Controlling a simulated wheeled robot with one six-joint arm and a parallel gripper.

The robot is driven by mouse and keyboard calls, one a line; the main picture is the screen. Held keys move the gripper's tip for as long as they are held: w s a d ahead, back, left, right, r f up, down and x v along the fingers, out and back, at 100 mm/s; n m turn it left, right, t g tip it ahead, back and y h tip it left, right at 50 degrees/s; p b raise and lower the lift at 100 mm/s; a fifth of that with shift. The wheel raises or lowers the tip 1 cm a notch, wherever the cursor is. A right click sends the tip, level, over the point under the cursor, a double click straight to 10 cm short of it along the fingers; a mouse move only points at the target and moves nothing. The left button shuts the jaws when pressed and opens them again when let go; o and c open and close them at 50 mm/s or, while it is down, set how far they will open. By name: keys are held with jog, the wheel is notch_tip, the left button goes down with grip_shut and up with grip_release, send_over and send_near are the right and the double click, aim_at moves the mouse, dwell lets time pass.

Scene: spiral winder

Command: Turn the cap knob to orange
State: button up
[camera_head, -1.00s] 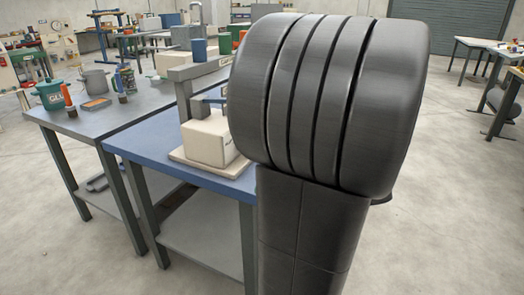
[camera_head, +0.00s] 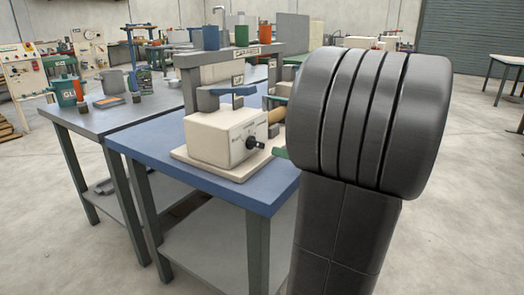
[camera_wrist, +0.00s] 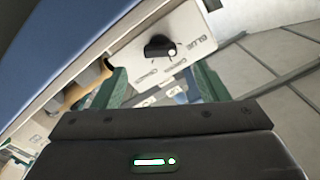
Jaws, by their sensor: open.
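The winder's cream box (camera_head: 222,138) stands on a blue table, with a black knob (camera_head: 254,143) on its front. In the wrist view a black knob (camera_wrist: 160,47) with a white mark on its right end sits on a cream panel. The word BLUE is printed to its right; other words below are too small to read surely. My gripper (camera_wrist: 160,82) is open, its green fingers on either side of the view below the knob, holding nothing. In the head view only a green finger (camera_head: 280,153) shows, just right of the box; my arm hides the rest.
Blue (camera_head: 210,38), green (camera_head: 241,36) and orange (camera_head: 265,34) spools stand on the bar above the box. A grey table (camera_head: 100,120) with a glue pot (camera_head: 68,92) and cans stands to the left. The floor in front is clear.

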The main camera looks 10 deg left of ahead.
aim_at(260, 147)
jog(key=b+x, duration=0.1)
jog(key=x, duration=0.7)
jog(key=shift+a, duration=0.1)
jog(key=c, duration=1)
